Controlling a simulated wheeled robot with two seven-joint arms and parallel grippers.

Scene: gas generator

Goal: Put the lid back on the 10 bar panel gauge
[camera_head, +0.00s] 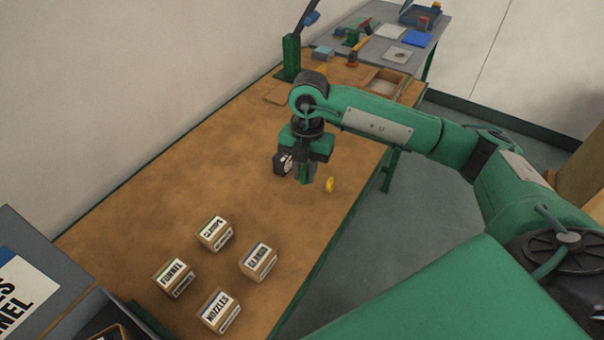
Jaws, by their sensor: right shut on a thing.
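My right gripper (304,178) points down over the far part of the wooden bench, with its fingers shut. A small dark round gauge (279,164) with a white face sits against the left side of the fingers. The fingers appear to be shut on it, but they hide part of it and the grip itself is not clear. A small yellow round piece (329,185) shows just right of the fingers, near the bench's right edge, apparently apart from them. I cannot tell whether it is the lid. My left gripper is not in view.
Several labelled boxes, including funnel (174,278) and nozzles (219,311), stand on the near bench (150,220). A green post (291,58) and a shallow wooden tray (386,83) are behind the gripper. The bench between boxes and gripper is clear.

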